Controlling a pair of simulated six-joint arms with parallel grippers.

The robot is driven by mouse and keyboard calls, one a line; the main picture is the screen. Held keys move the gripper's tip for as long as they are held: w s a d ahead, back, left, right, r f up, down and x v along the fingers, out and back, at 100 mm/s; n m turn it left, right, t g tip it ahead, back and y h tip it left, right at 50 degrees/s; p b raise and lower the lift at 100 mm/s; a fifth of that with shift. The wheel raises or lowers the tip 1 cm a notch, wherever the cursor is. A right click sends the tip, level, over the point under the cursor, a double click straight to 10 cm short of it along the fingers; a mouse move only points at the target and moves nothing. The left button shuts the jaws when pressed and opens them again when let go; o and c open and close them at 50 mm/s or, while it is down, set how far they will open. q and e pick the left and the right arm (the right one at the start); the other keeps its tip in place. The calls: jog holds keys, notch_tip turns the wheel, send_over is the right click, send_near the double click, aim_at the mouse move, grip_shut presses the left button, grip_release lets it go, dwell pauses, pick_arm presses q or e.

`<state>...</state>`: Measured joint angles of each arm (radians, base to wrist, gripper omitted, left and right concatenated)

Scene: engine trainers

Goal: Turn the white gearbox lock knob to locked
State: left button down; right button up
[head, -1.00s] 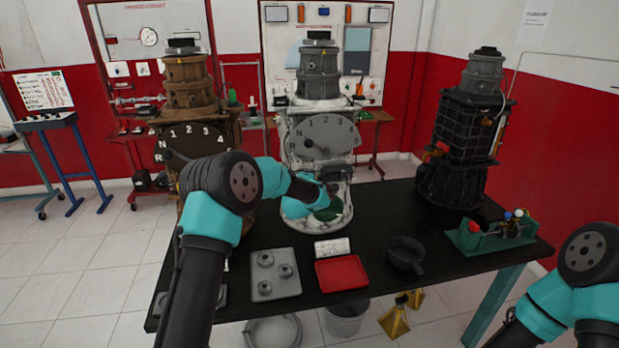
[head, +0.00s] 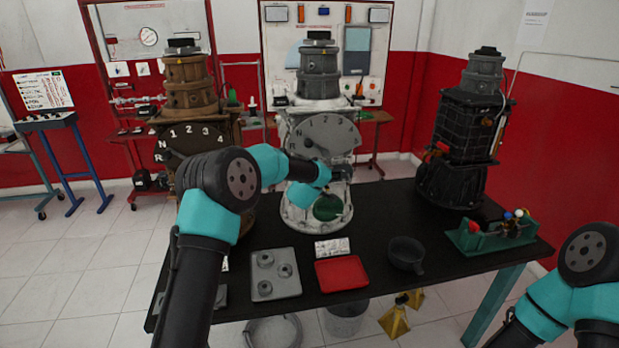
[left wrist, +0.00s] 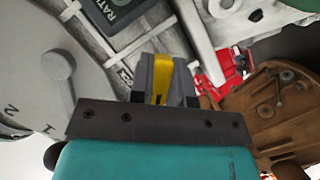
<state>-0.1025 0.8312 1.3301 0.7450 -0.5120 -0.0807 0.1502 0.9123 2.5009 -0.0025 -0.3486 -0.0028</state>
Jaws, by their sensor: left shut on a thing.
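The white gearbox (head: 298,190) stands upright at the middle of the bench, its round grey numbered dial (head: 325,134) facing me. My left gripper (head: 342,172) is at its front, low on the right side of the dial. In the left wrist view the left gripper (left wrist: 163,80) is shut on the lock knob (left wrist: 161,72), whose yellow part shows between the grey fingers. The rest of the knob is hidden, so I cannot tell its setting. The dial also shows at left in that view (left wrist: 30,60), with its grey lever. My right gripper is out of view.
A brown gearbox (head: 188,80) stands to the left and a black one (head: 465,130) to the right. A grey tray (head: 274,290), a red tray (head: 342,274) and a black pan (head: 406,252) lie in front. A green fixture (head: 470,238) sits at the right.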

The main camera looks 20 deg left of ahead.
pick_arm(q)
jog(key=m+y, duration=0.1)
jog(key=m+g, duration=0.1)
jog(key=m, duration=0.1)
jog(key=shift+m+g+y, duration=0.3)
jog(key=shift+y, duration=0.1)
jog(key=shift+m+g+y, duration=0.6)
jog(key=shift+m+y, duration=0.2)
jog(key=shift+m, duration=0.7)
jog(key=c, duration=1.1)
grip_release()
jog(key=shift+s+r, duration=0.1)
jog(key=shift+s, duration=0.05)
jog(key=v, duration=1.7)
jog(key=shift+d, duration=0.25)
